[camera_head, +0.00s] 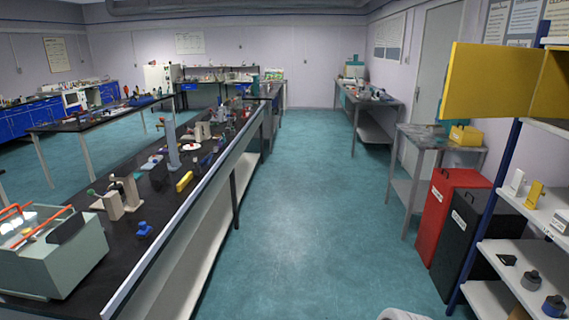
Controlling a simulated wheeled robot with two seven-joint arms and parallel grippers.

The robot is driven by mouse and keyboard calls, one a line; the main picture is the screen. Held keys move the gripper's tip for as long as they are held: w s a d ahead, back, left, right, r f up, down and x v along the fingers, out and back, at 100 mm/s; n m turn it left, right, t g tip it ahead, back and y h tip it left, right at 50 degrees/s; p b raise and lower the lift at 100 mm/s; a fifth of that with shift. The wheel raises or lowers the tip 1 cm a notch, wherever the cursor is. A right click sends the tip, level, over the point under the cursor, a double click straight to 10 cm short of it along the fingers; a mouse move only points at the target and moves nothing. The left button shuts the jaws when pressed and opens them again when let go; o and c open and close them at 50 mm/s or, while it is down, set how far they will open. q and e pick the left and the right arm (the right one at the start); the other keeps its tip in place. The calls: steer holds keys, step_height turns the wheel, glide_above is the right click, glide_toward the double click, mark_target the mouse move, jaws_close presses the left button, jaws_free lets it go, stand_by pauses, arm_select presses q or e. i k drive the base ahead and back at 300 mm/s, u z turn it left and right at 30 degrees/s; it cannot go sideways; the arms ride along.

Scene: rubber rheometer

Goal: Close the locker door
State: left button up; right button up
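The yellow locker door (490,82) stands swung open at the upper right and reaches out to the left over the aisle. Its flat face shows. A part of the yellow locker (552,88) shows at the right edge, and the rest of it is cut off by the frame. The locker is at the upper level of a blue and white shelf rack. Neither of my grippers is in view. A small pale rounded shape shows at the bottom edge, too cut off to tell what it is.
The shelf rack (483,215) holds small parts on the right. A red bin (447,205) and a black bin (462,240) stand beside it. A long black bench (150,215) with instruments runs along the left. The teal floor (300,215) between is clear.

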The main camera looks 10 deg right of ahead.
mark_target(481, 81)
steer(key=z, duration=0.05)
steer(key=i, duration=2.05)
steer(key=z, duration=0.75)
steer(key=i, duration=1.55)
steer(key=z, duration=2.1)
steer(key=i, duration=1.05)
steer(key=z, duration=1.4)
steer(key=k, duration=0.95)
steer(key=u, duration=0.9)
steer(key=i, duration=0.5)
